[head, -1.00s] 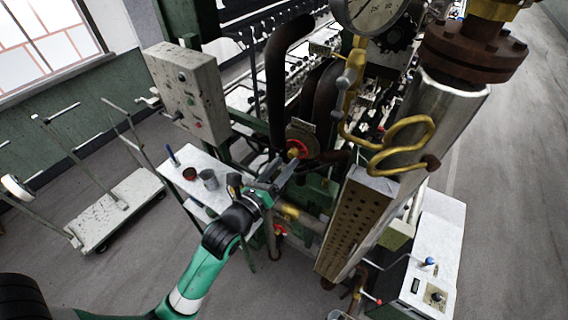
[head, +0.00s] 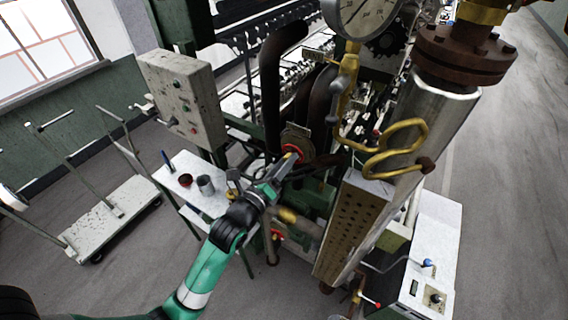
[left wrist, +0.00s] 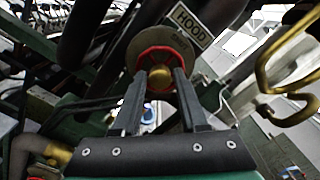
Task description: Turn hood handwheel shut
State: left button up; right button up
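The hood handwheel is a red ring with a brass hub. In the head view its red rim (head: 291,149) shows partly behind my left gripper (head: 287,161). In the left wrist view the handwheel (left wrist: 160,54) faces me under a "HOOD" plate (left wrist: 190,19). My left gripper (left wrist: 160,76) has its two fingers apart, tips at the wheel's lower half, one on each side of the brass hub (left wrist: 160,78). I cannot tell whether the tips touch the rim. My right gripper is in neither view.
Dark curved pipes (head: 269,95) rise beside the wheel. A brass coil (head: 400,143) and a steel column (head: 440,115) stand to the right. A small white table (head: 205,163) with cups is to the left, below a grey control box (head: 181,98).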

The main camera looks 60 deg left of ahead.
pick_arm(q)
grip_shut()
jog(key=m, duration=0.6)
jog(key=shift+o, duration=1.4)
grip_release()
jog(key=shift+s+d, duration=0.1)
jog(key=shift+n, duration=3)
grip_shut()
